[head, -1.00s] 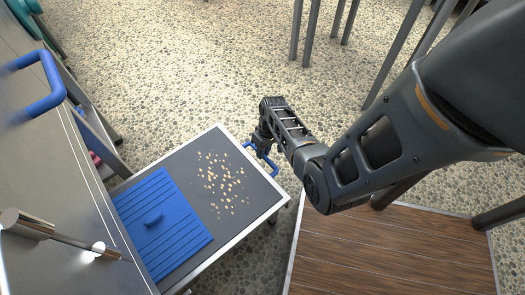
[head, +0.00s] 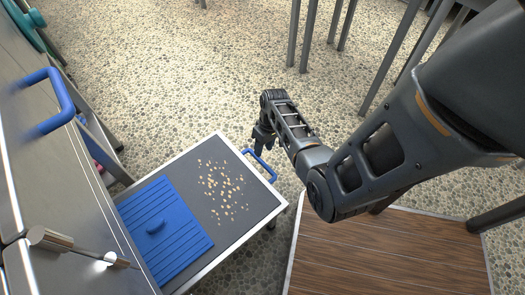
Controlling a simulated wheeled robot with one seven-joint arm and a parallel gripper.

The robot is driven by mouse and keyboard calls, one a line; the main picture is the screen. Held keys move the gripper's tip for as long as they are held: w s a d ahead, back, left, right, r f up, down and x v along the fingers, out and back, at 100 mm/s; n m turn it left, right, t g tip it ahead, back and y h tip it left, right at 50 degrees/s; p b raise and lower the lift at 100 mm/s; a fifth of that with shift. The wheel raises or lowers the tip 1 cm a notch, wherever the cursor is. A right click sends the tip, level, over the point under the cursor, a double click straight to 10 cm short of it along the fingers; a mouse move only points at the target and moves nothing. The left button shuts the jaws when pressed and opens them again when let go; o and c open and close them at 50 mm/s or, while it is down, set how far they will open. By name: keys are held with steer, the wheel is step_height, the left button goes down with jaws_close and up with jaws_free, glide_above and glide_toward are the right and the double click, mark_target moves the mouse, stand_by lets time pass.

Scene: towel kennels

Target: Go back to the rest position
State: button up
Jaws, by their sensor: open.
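My gripper (head: 262,142) points down at the end of my arm, above the far right edge of the pulled-out drawer or tray (head: 250,222). It is open, and nothing shows between its fingers. The blue handle (head: 263,168) on the tray's outer edge is close below it; the two look apart, though the small gap is hard to judge.
A blue ribbed mat (head: 170,240) and scattered tan crumbs (head: 222,185) lie on the grey tray. A cabinet front with another blue handle (head: 62,95) stands at left. A wooden tabletop (head: 390,255) is at lower right. Pebbled floor (head: 170,60) lies open beyond.

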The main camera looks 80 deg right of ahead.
steer(key=shift+s+d+r, duration=0.1)
steer(key=shift+r, duration=0.6)
